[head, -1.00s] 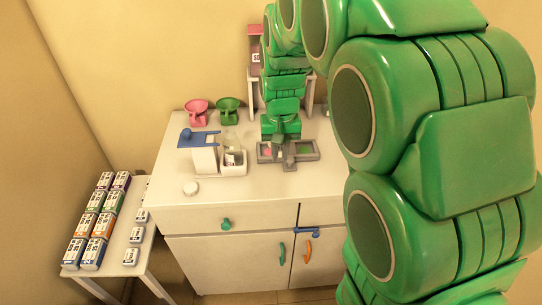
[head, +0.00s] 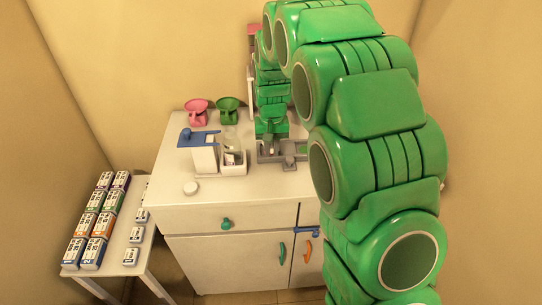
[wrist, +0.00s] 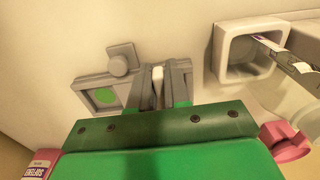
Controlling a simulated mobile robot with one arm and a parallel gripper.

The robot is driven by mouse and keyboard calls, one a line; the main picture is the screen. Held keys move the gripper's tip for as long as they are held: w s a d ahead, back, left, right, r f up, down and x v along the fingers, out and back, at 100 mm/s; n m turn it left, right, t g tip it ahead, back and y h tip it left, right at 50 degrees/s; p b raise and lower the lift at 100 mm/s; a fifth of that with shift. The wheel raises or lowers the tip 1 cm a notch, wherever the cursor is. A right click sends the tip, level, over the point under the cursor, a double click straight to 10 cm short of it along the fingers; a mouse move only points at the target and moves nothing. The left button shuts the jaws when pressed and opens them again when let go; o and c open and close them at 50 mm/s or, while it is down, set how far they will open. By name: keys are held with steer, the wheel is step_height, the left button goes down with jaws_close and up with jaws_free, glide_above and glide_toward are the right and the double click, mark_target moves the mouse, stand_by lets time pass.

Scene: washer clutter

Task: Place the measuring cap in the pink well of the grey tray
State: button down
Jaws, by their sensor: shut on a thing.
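My gripper (wrist: 158,88) is shut on a small whitish thing (wrist: 157,84), which seems to be the measuring cap; the fingers hide most of it. The grey tray (wrist: 92,82) lies below and beside the fingers in the wrist view, with its green well (wrist: 106,96) in sight on the left. The tray also shows in the head view (head: 291,167). The pink well is hidden behind my gripper. In the head view my gripper (head: 269,149) is over the left part of the tray. I cannot tell whether the cap touches the tray.
A white bin (head: 233,168) holding a bottle stands left of the tray, beside a blue-topped white dispenser (head: 204,158). A pink scoop-like cup (head: 197,108) and a green one (head: 228,106) stand behind. A white disc (head: 190,188) lies front left, with clear counter around it.

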steer(key=shift+w+f, duration=0.3)
steer(key=shift+f, duration=0.15)
steer(key=shift+w+f, duration=0.1)
steer(key=shift+f, duration=1.4)
steer(key=shift+f, duration=0.15)
steer(key=c, duration=1.1)
jaws_free()
